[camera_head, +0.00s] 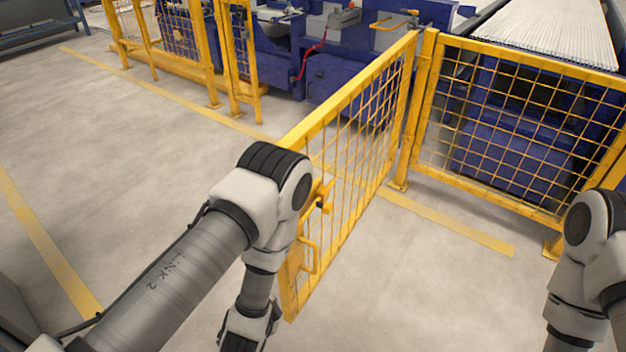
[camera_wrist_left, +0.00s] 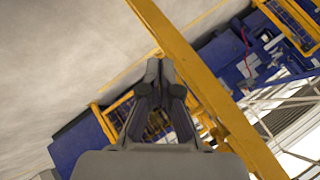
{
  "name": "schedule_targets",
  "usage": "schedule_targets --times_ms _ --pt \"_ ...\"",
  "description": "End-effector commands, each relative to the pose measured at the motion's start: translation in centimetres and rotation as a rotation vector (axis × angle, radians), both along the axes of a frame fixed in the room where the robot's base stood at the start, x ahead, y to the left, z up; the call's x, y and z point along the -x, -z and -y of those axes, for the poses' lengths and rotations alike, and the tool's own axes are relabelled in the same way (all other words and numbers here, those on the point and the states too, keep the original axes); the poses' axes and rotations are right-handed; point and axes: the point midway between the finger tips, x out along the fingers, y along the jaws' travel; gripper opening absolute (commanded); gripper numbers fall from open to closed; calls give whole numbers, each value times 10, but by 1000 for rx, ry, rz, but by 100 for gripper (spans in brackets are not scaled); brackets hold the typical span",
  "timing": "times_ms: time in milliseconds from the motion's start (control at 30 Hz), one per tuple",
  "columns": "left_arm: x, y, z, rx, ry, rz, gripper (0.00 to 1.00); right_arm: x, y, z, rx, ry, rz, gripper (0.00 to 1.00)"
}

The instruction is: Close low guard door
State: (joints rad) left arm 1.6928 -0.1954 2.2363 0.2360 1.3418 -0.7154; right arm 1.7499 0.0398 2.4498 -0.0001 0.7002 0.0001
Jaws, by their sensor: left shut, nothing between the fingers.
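The low guard door (camera_head: 350,89) is a yellow frame with wire mesh, and it stands open. It runs from its hinge side at the yellow post (camera_head: 427,60) toward me, standing out from the fence line. A latch and a looped handle (camera_head: 314,258) are on its near end. My left arm hangs in front of this near end and hides part of it. In the left wrist view my left gripper (camera_wrist_left: 160,68) is shut and empty, with a yellow rail (camera_wrist_left: 205,83) of the door close beside its fingers. Contact cannot be told. My right gripper is out of view.
A fixed yellow mesh panel (camera_head: 520,128) stands right of the door. Another yellow fence section (camera_head: 242,70) stands across the opening at the back left. Blue machinery (camera_head: 345,85) lies behind. The grey floor to the left is clear, with yellow lines (camera_head: 45,240).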

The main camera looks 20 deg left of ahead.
Motion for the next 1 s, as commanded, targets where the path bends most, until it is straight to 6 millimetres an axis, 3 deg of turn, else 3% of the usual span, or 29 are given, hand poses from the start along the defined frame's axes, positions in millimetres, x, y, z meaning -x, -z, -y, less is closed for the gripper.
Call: schedule_targets --times_ms 33,100,233,333,400,567,933,1000 --pt "-15 -35 9 -64 64 76 0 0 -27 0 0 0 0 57" --pt "-37 -73 22 -180 156 205 0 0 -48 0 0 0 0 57" --pt "-69 -151 55 -435 300 460 0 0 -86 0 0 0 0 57" --pt "-78 -195 77 -608 356 612 0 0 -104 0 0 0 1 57" --pt "-81 -205 83 -669 367 663 0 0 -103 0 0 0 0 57" --pt "-94 -199 84 -688 368 679 0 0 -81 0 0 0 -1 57" --pt "-158 -193 83 -686 366 678 0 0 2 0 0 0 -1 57" --pt "-173 -204 82 -681 364 676 0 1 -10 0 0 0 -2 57"
